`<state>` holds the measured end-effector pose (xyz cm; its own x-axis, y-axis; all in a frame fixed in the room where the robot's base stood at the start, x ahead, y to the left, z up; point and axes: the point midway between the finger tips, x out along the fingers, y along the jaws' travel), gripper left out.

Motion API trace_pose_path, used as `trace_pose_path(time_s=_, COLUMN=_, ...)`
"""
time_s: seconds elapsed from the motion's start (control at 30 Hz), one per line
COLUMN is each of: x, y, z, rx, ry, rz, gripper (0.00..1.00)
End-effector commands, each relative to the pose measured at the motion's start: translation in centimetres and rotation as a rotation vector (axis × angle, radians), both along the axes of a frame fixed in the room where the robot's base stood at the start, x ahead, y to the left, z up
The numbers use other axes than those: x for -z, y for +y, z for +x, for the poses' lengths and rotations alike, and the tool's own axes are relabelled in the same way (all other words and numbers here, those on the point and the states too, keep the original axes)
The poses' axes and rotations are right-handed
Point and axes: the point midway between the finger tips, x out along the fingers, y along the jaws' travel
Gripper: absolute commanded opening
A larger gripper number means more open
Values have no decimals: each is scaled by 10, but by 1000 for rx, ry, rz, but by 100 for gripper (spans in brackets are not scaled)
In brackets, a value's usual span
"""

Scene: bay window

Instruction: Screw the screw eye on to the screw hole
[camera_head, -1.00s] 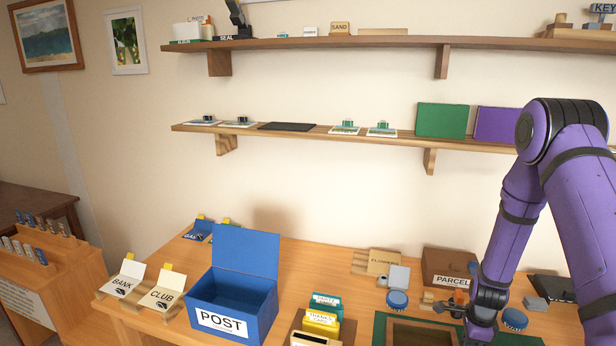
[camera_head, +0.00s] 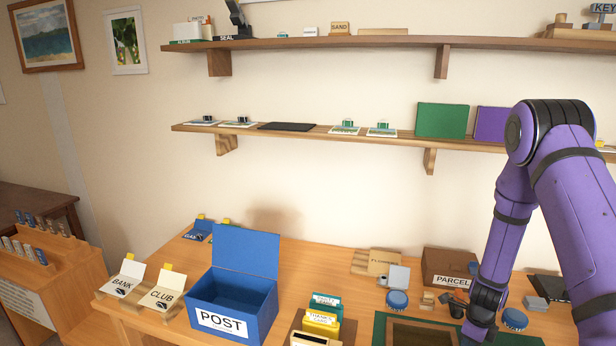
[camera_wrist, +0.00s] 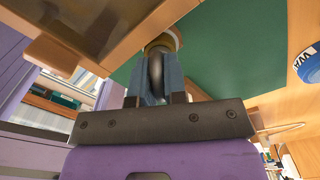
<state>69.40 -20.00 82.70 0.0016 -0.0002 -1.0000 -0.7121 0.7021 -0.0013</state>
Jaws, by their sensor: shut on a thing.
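The piece stands upright between the two blue-grey fingers in the wrist view. Just past it is a small round brownish part with a pale, reddish edge (camera_wrist: 164,40), above or against the green surface. I cannot tell whether the two touch. No screw hole can be made out; the fingers and the held piece may cover it. In the head view my wrist is low at the right and the fingertips are not seen.
A green mat (camera_head: 380,325) with a wood-framed recess (camera_head: 422,335) lies left of my wrist. Blue round-topped items (camera_head: 397,299) (camera_head: 515,318) and a brown PARCEL box (camera_head: 448,266) stand close by. The open blue POST box (camera_head: 232,300) is further left.

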Motion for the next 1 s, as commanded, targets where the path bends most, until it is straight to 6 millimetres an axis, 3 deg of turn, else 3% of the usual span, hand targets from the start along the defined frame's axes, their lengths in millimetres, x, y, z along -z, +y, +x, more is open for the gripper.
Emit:
trace_pose_path(time_s=0.5, x=4, y=1, z=-3, rx=20, ry=8, rz=2, gripper=0)
trace_pose_path(time_s=0.8, x=4, y=2, z=-3, rx=411, ry=8, rz=1, gripper=0)
trace_pose_path(time_s=1.0, x=4, y=2, z=-3, rx=527, ry=8, rz=1, gripper=0)
